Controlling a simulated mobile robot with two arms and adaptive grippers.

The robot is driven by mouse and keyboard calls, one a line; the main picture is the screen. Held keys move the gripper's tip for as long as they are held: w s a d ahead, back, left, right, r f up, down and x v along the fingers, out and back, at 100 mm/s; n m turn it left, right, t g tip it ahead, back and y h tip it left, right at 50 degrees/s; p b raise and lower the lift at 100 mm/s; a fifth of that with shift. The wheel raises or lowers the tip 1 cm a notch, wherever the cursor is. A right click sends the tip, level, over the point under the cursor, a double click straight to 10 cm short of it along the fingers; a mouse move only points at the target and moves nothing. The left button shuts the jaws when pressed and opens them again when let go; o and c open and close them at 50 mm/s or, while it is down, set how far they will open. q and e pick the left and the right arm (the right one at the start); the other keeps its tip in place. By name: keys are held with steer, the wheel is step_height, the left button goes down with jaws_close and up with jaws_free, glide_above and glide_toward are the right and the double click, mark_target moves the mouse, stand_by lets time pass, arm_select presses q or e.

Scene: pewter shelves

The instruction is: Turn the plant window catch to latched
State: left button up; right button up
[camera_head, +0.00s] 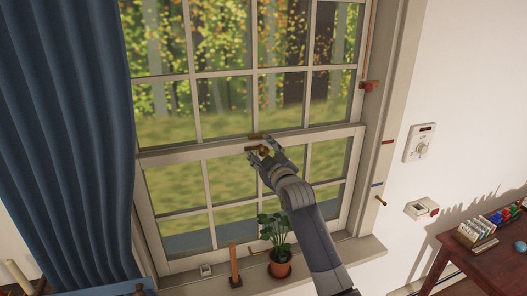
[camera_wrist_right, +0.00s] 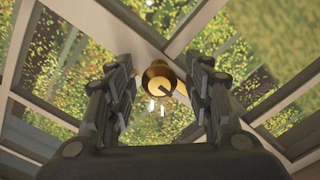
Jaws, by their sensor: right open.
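The window catch (camera_head: 263,149) is a small brass knob on the middle rail of the window, with a brass plate just above it. In the right wrist view the brass knob (camera_wrist_right: 158,78) lies between the two fingers, with a dark mark on its round face. My right gripper (camera_head: 264,152) is open at the catch, one finger on each side. In the wrist view gaps show between the knob and both fingers (camera_wrist_right: 160,92). The gripper partly hides the catch in the head view. My left gripper is not in view.
A potted plant (camera_head: 279,262) and an upright wooden piece (camera_head: 235,267) stand on the sill (camera_head: 330,262) below my right arm. A blue curtain (camera_head: 70,130) hangs at left. A wooden table (camera_head: 485,262) with small items stands at right. Wall switches (camera_head: 420,143) are right of the window.

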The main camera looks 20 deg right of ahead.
steer(key=c, duration=1.1)
steer(key=m, duration=0.4)
steer(key=shift+m, duration=0.3)
steer(key=m, duration=0.4)
steer(key=shift+d+m, duration=0.1)
steer(key=shift+m, duration=0.2)
steer(key=m, duration=0.4)
steer(key=shift+m, duration=0.3)
steer(key=shift+d+m, duration=0.1)
steer(key=shift+m, duration=1.8)
